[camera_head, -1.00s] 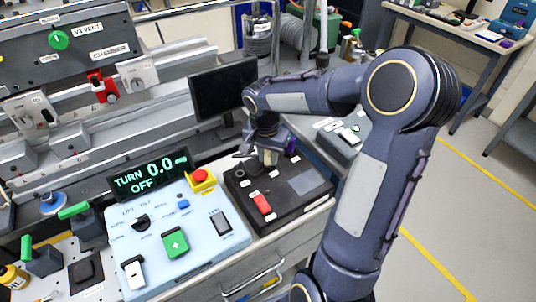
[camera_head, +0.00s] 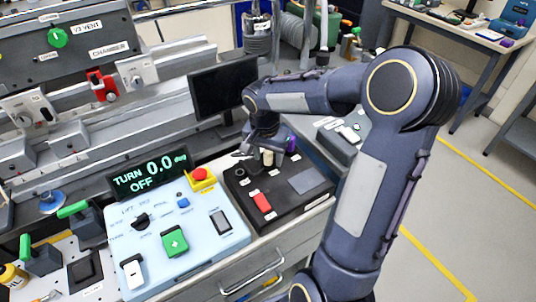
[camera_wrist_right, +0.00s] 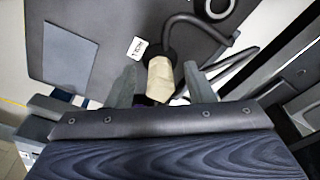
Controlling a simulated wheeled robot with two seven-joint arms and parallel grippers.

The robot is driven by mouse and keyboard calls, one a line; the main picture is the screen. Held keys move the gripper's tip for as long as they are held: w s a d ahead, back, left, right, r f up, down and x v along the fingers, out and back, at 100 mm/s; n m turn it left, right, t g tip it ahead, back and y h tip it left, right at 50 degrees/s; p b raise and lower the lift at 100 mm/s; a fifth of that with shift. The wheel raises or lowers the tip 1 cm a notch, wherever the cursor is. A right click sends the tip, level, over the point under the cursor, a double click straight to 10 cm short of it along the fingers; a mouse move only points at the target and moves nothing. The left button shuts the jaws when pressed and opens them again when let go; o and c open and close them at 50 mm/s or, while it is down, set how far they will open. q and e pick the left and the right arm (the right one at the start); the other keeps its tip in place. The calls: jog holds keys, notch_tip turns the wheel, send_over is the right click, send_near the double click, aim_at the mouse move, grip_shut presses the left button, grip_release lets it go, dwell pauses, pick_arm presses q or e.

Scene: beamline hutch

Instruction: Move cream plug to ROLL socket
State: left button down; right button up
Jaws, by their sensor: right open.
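The cream plug (camera_head: 267,157) stands at the back part of the black socket box (camera_head: 296,207) in the head view. In the right wrist view the cream plug (camera_wrist_right: 160,78) is in a dark round socket beside a small white label, whose text I cannot read surely. My right gripper (camera_head: 262,146) is over the plug. Its two fingers show in the wrist view, spread with the plug between them and a gap at each side (camera_wrist_right: 161,86). I cannot make out which socket is ROLL. My left gripper is not in view.
A red plug (camera_head: 262,202) and a purple plug (camera_head: 292,145) are on the same box. Dark cables (camera_wrist_right: 205,31) curve close to the cream plug. A pale blue control panel (camera_head: 190,240) stands to the left, with a monitor (camera_head: 222,88) behind.

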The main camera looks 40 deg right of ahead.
jog(key=shift+s+a+r+p, duration=0.1)
jog(key=shift+a+r, duration=0.05)
jog(key=shift+r, duration=1.15)
jog(key=shift+s+a+r+p, duration=0.1)
jog(key=shift+a+r, duration=0.05)
jog(key=shift+r, duration=1.15)
jog(key=shift+s+a+r+p, duration=0.1)
jog(key=shift+a+r, duration=0.05)
jog(key=shift+r, duration=1.15)
